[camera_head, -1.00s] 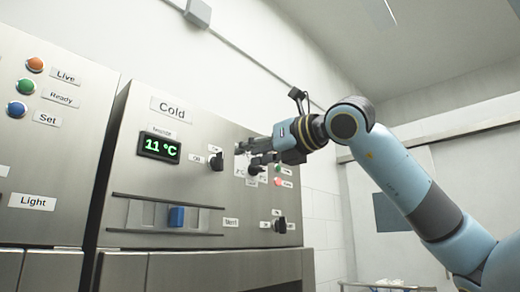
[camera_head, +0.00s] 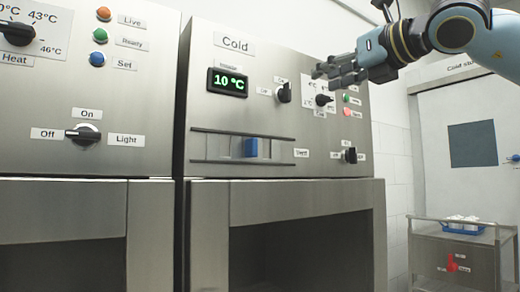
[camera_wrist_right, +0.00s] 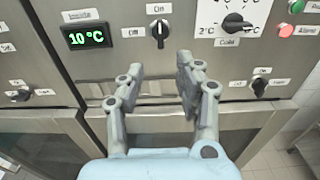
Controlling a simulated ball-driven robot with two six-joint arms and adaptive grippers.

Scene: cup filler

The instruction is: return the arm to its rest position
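My right gripper (camera_head: 340,70) is in front of the upper part of the steel Cold panel (camera_head: 205,110), with its arm coming in from the upper right. In the right wrist view the two fingers (camera_wrist_right: 158,88) are spread apart with nothing between them, and the panel lies beyond them. The black dial (camera_head: 324,99) of the Cold panel shows just below the fingers and looks apart from them. In the wrist view this dial (camera_wrist_right: 236,22) is right of the fingers. My left gripper is not in view.
The Cold panel has a green display (camera_head: 228,82) reading 10 °C, a black knob (camera_head: 284,93) and a blue slider (camera_head: 251,148). A heat panel (camera_head: 60,130) stands at the left. A cart (camera_head: 470,240) with a blue tray (camera_head: 463,230) stands at the lower right.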

